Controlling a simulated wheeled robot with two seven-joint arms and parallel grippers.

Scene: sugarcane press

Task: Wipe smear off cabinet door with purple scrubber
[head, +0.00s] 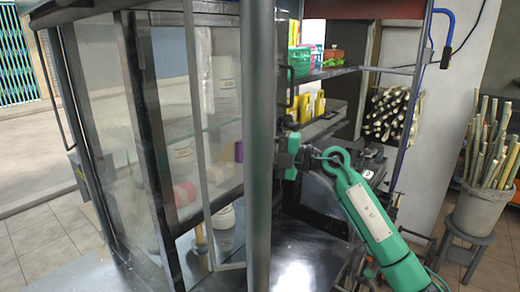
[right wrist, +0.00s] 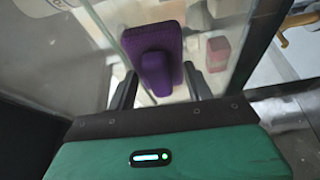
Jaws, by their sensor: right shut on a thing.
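The purple scrubber (right wrist: 153,42) is in the right wrist view, with its handle between the two dark fingers of my right gripper (right wrist: 158,84), which is shut on it. In the head view a small purple piece of the scrubber (head: 238,151) shows through the glass, left of the dark post. My right gripper is mostly hidden behind that post there. The glass cabinet door (head: 212,95) is beside the scrubber. I cannot tell whether the pad touches the glass. I cannot make out a smear. My left gripper is not in view.
A dark upright post (head: 259,130) stands in front of my right gripper. Inside the cabinet are pink blocks (head: 185,193) and pale tubs (head: 227,95). Shelves with boxes (head: 300,60) are behind. A bucket of cane (head: 482,212) stands on a stool at right.

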